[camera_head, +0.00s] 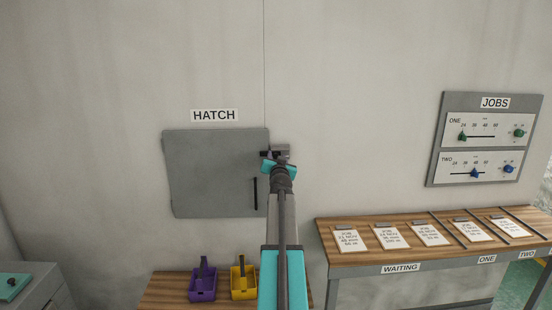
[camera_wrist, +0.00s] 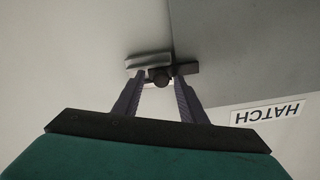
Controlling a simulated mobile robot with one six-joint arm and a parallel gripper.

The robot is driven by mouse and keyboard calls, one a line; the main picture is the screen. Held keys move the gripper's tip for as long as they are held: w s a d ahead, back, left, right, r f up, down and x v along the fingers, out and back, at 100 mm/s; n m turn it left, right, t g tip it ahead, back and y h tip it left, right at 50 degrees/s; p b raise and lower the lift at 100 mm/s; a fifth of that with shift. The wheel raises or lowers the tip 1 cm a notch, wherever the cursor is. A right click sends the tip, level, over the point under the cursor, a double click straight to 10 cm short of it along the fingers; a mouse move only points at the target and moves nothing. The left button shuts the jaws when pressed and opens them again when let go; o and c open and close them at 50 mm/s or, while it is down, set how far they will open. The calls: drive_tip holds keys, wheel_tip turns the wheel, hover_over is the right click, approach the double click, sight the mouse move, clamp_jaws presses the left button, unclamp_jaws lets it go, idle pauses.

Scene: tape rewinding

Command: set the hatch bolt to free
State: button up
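The grey hatch panel (camera_head: 213,175) is closed flat against the wall under its HATCH label. The hatch bolt (camera_head: 281,151) is at its upper right edge, with a grey housing on the wall and a dark bar. In the wrist view, which is upside down, the bolt's dark bar (camera_wrist: 187,68) reaches across the panel edge, and a round dark knob (camera_wrist: 160,76) stands out from it. My gripper (camera_wrist: 159,82) is open, its two fingers on either side of the knob with small gaps. In the head view, my arm hides most of my gripper (camera_head: 280,162).
A dark vertical handle (camera_head: 255,192) is on the hatch. At right, a bench (camera_head: 400,256) holds several job cards under a JOBS panel (camera_head: 487,139). The wall around the bolt is clear.

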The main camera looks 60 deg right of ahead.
idle(0.3)
clamp_jaws()
drive_tip(key=shift+d+f+b, duration=0.1)
drive_tip(key=shift+f+b, duration=0.05)
drive_tip(key=shift+b, duration=0.4)
